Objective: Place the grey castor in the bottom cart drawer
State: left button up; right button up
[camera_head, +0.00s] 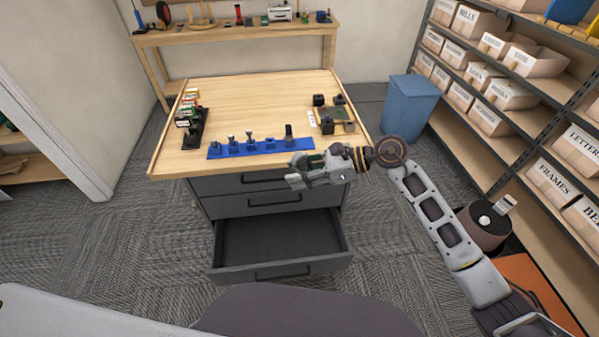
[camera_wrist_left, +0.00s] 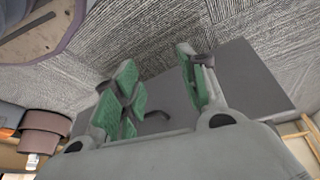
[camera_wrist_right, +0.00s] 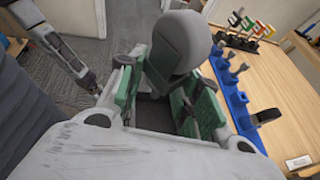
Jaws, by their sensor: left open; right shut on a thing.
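The grey castor (camera_wrist_right: 181,48) is between the green-padded fingers of my right gripper (camera_wrist_right: 158,88), which is shut on it. In the head view my right gripper (camera_head: 305,172) is in front of the cart's worktop edge, above the open bottom drawer (camera_head: 235,268); I cannot clearly make out the castor there. The bottom drawer is pulled out and its visible floor is bare. The drawers above it are shut. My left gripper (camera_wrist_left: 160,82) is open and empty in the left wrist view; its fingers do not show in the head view.
A blue rack (camera_head: 216,152) with several small parts stands along the worktop's (camera_head: 230,105) front edge. A blue bin (camera_head: 410,105) and box shelves stand to the right.

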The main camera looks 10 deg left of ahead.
pick_arm(q)
jog(key=s+d+f+m+g, duration=0.1)
jog(key=s+d+f, duration=0.1)
jog(key=s, duration=0.7)
jog(key=s+d+f+m+g, duration=0.1)
jog(key=s+f, duration=0.3)
jog(key=s, duration=0.6)
jog(key=shift+s+d+g+y, duration=0.25)
jog(key=shift+d+g+y, duration=0.1)
jog(key=shift+g, duration=0.35)
